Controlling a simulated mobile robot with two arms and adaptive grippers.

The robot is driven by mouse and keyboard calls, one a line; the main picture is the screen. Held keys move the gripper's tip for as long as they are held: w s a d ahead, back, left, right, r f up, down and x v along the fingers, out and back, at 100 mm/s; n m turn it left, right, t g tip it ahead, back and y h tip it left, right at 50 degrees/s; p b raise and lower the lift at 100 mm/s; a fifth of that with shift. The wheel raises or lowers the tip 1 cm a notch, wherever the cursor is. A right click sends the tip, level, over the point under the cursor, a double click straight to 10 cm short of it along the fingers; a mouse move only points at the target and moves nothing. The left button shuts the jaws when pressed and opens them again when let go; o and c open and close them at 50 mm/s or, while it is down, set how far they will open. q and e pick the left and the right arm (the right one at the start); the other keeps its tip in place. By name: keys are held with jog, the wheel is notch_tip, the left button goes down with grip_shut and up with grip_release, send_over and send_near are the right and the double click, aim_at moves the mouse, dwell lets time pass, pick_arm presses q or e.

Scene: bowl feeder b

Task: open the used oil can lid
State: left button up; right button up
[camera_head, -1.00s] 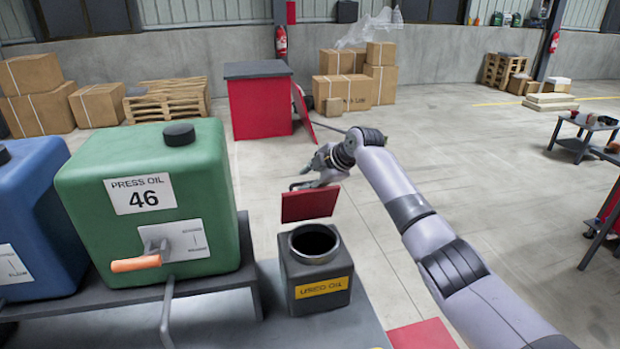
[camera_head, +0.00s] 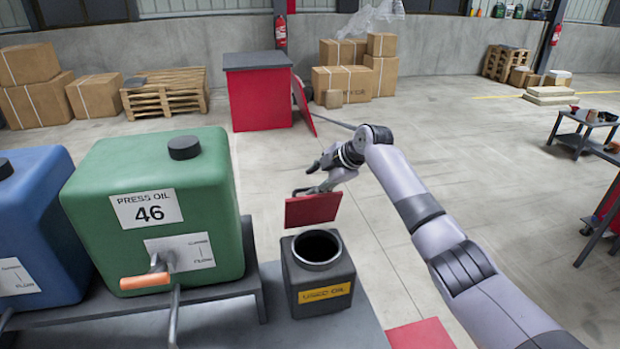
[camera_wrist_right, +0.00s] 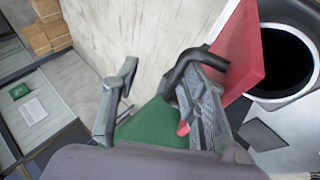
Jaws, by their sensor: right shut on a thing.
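The used oil can (camera_head: 316,296) is a dark box with a yellow "USED OIL" label, and its round mouth (camera_head: 317,248) is uncovered. The red square lid (camera_head: 312,210) is off the mouth, held tilted steeply just above and behind it. My right gripper (camera_head: 310,187) is shut on the lid's dark handle. In the right wrist view the lid (camera_wrist_right: 243,50) and its bent black handle (camera_wrist_right: 190,60) are by the right finger, with the open mouth (camera_wrist_right: 285,62) beside the lid. My left gripper is not in view.
A green press oil tank (camera_head: 150,225) with an orange-handled lever (camera_head: 146,281) stands left of the can, and a blue tank (camera_head: 40,235) is farther left. A red cabinet (camera_head: 262,98) stands behind. The floor to the right is mostly clear.

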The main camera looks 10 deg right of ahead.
jog(key=shift+o, duration=0.4)
jog(key=shift+t, duration=0.4)
jog(key=r, duration=0.1)
jog(key=d+r, duration=0.1)
jog(key=r, duration=0.1)
jog(key=w+r, duration=0.1)
jog(key=r, duration=0.1)
jog(key=shift+d+r+p, duration=0.1)
jog(key=shift+d+p, duration=0.25)
jog(key=shift+p, duration=0.05)
jog(key=p+v, duration=0.1)
jog(key=v, duration=0.3)
jog(key=shift+s+d, duration=0.15)
jog(key=shift+c, duration=0.4)
pick_arm(q)
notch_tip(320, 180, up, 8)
jog(key=p, duration=0.5)
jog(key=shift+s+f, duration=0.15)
pick_arm(e)
notch_tip(320, 180, up, 8)
jog(key=s+d, duration=0.1)
jog(key=d, duration=0.2)
jog(key=shift+s, duration=0.15)
